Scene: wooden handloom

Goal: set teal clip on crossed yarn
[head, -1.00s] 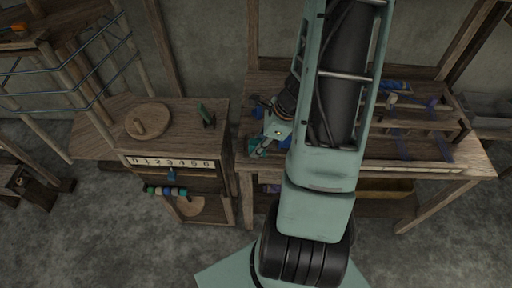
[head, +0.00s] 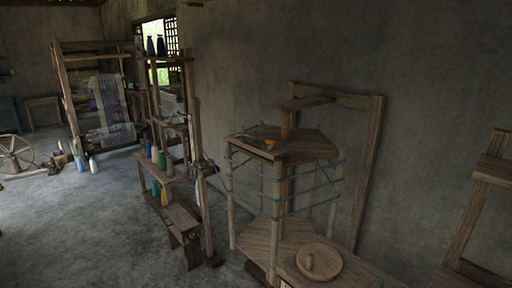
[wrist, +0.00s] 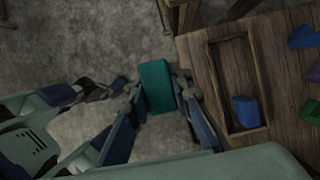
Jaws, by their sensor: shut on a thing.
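My gripper (wrist: 158,92) shows in the wrist view, its fingers closed on the two sides of a teal block-like clip (wrist: 155,78). The clip is held beside the wooden bench, with the grey floor behind it in the picture. My gripper is outside the head view. In the head view, a wooden frame with posts carries blue-grey strands (head: 284,217) strung around it at several heights. I cannot tell where the strands cross.
In the wrist view, a shallow wooden tray (wrist: 215,85) holds a blue piece (wrist: 246,112). The head view shows an orange-handled tool (head: 268,143) on the frame's top board, a round wooden disc (head: 318,264), a spool rack (head: 167,178) and a loom (head: 98,95). Floor is open at left.

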